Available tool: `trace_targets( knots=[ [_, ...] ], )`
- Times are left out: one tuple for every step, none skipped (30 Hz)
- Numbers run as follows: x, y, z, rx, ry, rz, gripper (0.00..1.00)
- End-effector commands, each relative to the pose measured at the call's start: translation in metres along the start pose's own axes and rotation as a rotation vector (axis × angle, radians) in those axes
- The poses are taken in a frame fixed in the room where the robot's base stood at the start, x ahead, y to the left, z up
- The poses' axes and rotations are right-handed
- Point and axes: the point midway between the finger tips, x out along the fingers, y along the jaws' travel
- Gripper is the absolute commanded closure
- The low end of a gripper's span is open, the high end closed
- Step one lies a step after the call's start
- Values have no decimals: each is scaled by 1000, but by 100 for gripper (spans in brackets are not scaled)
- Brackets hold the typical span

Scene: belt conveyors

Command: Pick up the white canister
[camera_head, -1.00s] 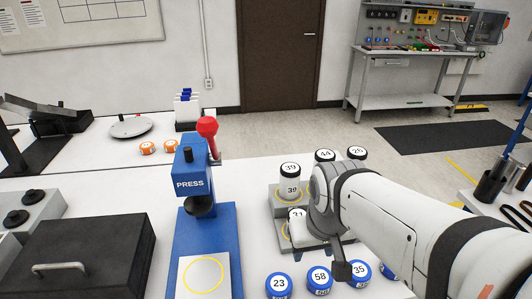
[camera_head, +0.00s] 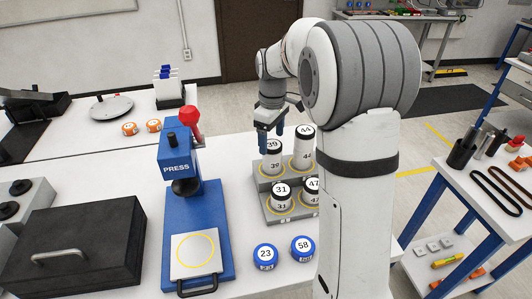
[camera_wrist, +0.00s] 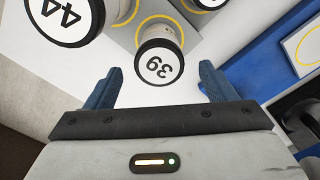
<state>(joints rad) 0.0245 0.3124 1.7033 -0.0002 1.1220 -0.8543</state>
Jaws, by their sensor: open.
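Several white canisters with black-rimmed numbered lids stand upright on a grey stepped stand (camera_head: 264,184). Canister 39 (camera_head: 271,161) is on the upper step at the left, with the taller canister 44 (camera_head: 304,151) to its right. Canister 31 (camera_head: 281,201) and canister 47 (camera_head: 311,192) are on the lower step. My gripper (camera_head: 271,137) is open and empty, pointing down at canister 39. In the wrist view, the lid of canister 39 (camera_wrist: 159,65) shows between the blue fingers, with no visible contact. My arm hides the stand's right part.
A blue press (camera_head: 190,215) stands left of the stand, its red knob raised. Blue-rimmed pucks 23 (camera_head: 265,257) and 58 (camera_head: 302,248) lie in front. A black case (camera_head: 75,245) is at far left. A blue-framed cart (camera_head: 465,205) stands at right.

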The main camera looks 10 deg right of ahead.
Motion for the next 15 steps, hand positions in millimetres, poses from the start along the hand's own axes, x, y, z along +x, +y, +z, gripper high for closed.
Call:
trace_targets(
  knots=[
    [2, 2, -2, -8, -2, -2, 23],
    [4, 2, -2, -11, -3, -3, 23],
    [7, 3, -2, -13, -4, -5, 23],
    [10, 3, -2, -14, -5, -5, 23],
    [14, 3, -2, -15, -5, -5, 23],
    [19, 3, -2, -14, -5, -6, 23],
    [22, 3, -2, -14, -6, -6, 23],
    [25, 3, -2, -13, -5, -6, 23],
    [29, 3, -1, -13, -4, -5, 23],
    [32, 2, 0, -13, -5, -6, 23],
    [36, 2, 1, -12, -5, -6, 23],
    [41, 2, 2, -12, -5, -6, 23],
    [45, 1, 3, -11, -5, -6, 23],
    [50, 1, 4, -11, -6, -7, 23],
    [56, 1, 5, -11, -5, -7, 23]
  ],
)
